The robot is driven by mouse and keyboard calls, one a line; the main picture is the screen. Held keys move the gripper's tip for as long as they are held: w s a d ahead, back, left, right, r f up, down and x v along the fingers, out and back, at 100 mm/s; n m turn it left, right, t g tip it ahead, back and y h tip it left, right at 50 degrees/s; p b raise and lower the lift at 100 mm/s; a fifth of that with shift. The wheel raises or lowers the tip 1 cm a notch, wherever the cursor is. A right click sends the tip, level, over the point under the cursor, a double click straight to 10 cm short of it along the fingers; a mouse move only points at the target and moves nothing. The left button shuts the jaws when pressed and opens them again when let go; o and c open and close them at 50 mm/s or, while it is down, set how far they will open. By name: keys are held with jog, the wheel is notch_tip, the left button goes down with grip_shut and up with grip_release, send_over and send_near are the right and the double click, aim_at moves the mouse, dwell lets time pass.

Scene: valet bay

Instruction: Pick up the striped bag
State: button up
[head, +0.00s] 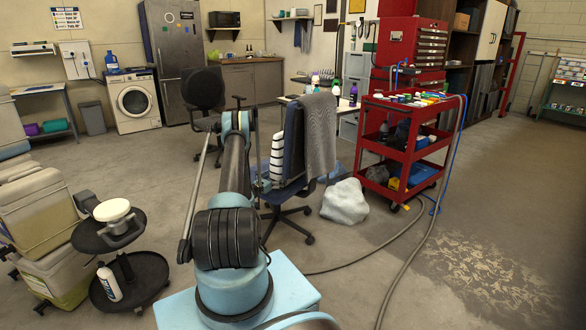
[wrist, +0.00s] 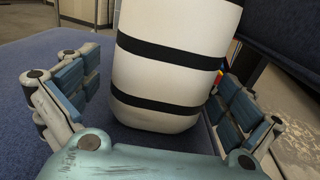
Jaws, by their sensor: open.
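The striped bag (head: 277,158) is white with black bands and stands on the seat of a blue office chair (head: 293,130). In the head view my arm hides part of the seat area. In the wrist view the bag (wrist: 175,62) fills the middle, upright and slightly tilted, its lower end on the blue seat (wrist: 60,150). My gripper (wrist: 158,72) is open, with one finger on each side of the bag. The left finger is clearly apart from it. The right finger is close to the bag; I cannot tell whether it touches.
A grey cloth (head: 320,133) hangs over the chair back. A pale plastic-wrapped bundle (head: 345,202) lies on the floor beside the chair. A red tool cart (head: 404,157) stands to the right, with a hose (head: 408,262) trailing across the floor. A second dark chair (head: 204,90) stands behind.

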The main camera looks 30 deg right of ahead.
jog(key=x, duration=0.4)
jog(key=shift+s+d, duration=0.25)
jog(key=shift+d, duration=0.05)
jog(key=shift+w+d, duration=0.25)
jog(key=shift+d, duration=0.15)
jog(key=shift+c, duration=0.2)
jog(key=c, duration=1.8)
